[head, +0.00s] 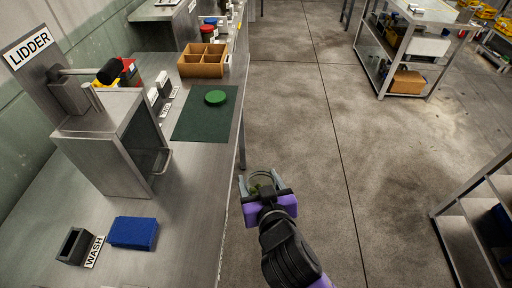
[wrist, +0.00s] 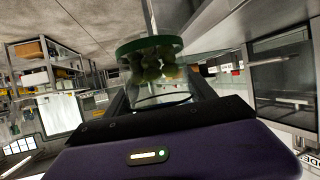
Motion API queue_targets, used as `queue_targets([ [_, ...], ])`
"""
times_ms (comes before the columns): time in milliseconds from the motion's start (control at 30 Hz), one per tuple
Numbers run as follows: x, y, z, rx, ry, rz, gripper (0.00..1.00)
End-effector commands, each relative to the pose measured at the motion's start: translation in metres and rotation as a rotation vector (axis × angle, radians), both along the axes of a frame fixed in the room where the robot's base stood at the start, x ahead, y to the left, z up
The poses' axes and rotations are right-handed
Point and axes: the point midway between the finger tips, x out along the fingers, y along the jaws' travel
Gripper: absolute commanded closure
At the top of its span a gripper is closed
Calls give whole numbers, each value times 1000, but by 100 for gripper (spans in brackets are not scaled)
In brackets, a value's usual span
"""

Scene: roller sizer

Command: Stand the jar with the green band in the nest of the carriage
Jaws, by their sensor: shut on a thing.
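My gripper (head: 263,186) is shut on a clear glass jar, out over the floor to the right of the steel bench edge. In the wrist view the jar (wrist: 158,92) shows a green band (wrist: 149,46) and lumpy green contents, between the fingers. In the head view the jar is small and partly hidden by my gripper. A steel machine with the sign LIDDER (head: 28,46) stands on the bench at left, with a handle (head: 166,160) on its side. I cannot make out the carriage or its nest.
A green disc (head: 215,97) lies on a dark green mat (head: 196,125). Shelving (head: 478,215) stands at right; the middle floor is clear.

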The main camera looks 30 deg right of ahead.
Motion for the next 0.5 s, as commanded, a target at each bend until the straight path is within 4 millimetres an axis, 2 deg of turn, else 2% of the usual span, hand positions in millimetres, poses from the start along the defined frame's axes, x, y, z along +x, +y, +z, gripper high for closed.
queue_targets([
  [33,-6,-1,-23,0,9,33,83],
  [100,-7,0,-44,-1,4,78,83],
  [500,-20,4,-142,0,-2,281,83],
])
